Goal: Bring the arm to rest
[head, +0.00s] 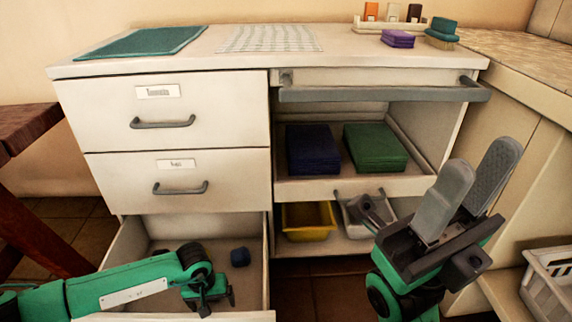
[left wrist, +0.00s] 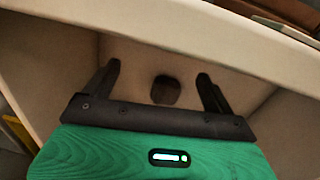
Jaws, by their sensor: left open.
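My left arm reaches in from the left in the head view, and my left gripper (head: 212,296) is low over the open bottom drawer (head: 185,232). In the left wrist view its two dark fingers (left wrist: 160,88) are spread apart and hold nothing. A small dark blue item (head: 240,257) lies on the drawer floor, to the right of this gripper and apart from it. It shows as a dark shape (left wrist: 166,90) beyond the fingers in the left wrist view. My right gripper (head: 482,155) is raised in front of the cabinet's right side, its grey fingers apart and empty.
The pull-out shelf (head: 310,190) holds a dark blue stack (head: 312,149) and a green stack (head: 375,148). Below are a yellow bin (head: 308,221) and a grey bin. The counter carries a teal mat (head: 145,43), a purple stack (head: 398,38) and a brush (head: 441,34). A white basket (head: 550,282) stands right.

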